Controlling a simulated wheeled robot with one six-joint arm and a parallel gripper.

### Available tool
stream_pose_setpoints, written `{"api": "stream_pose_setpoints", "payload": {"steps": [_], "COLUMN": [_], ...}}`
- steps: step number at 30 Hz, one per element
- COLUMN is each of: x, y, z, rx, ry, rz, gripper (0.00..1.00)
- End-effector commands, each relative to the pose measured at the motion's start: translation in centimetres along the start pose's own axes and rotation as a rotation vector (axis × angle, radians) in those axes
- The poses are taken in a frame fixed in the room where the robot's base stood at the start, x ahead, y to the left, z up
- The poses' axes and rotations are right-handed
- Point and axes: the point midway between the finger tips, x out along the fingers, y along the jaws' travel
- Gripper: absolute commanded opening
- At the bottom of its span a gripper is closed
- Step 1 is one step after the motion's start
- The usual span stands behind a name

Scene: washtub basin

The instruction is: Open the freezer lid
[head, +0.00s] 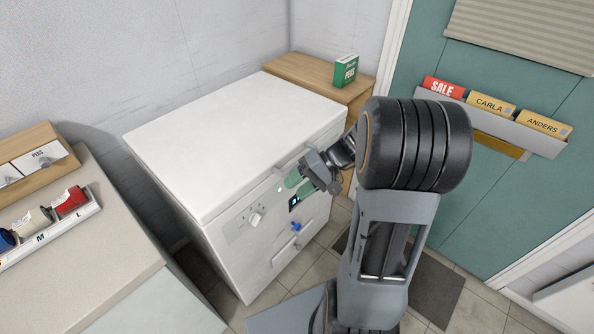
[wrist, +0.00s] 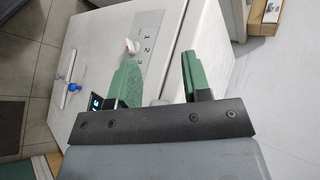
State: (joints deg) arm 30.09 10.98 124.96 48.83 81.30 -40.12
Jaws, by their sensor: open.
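The white chest freezer (head: 250,225) stands against the wall with its lid (head: 225,125) lying flat and closed. A light handle (head: 292,160) sticks out at the lid's front edge, partly hidden by my gripper. My gripper (head: 290,184) is open at the freezer's front, just below the lid edge and close to the handle. In the wrist view my gripper's two green fingers (wrist: 158,60) are apart, facing the front panel (wrist: 120,30) and the lid edge (wrist: 205,35). I see nothing clearly held between them, and contact with the handle cannot be told.
A control knob (head: 255,218) and a blue tap (head: 296,227) are on the freezer front. A wooden cabinet (head: 300,72) with a green box (head: 345,71) stands behind. A counter (head: 80,255) with a spool tray (head: 50,232) is at left. Wall file holders (head: 490,125) are at right.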

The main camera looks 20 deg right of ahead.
Motion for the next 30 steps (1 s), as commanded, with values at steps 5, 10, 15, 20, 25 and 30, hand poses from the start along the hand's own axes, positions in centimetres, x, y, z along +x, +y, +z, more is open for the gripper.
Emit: {"api": "stream_pose_setpoints", "payload": {"steps": [5, 10, 15, 20, 25, 30], "x": [-2.3, -5.4, -7.4, -7.6, -6.2, -4.3], "y": [6.3, 11.4, 14.6, 14.9, 12.9, 10.6], "z": [-5.5, -8.4, -9.4, -10.1, -11.4, -13.1], "rx": [0.002, -0.044, -0.082, -0.098, -0.100, -0.099], "ry": [0.194, 0.420, 0.575, 0.627, 0.628, 0.627], "rz": [-0.409, -0.644, -0.750, -0.780, -0.782, -0.781], "gripper": [0.44, 0.44, 0.44, 0.44, 0.44, 0.44]}}
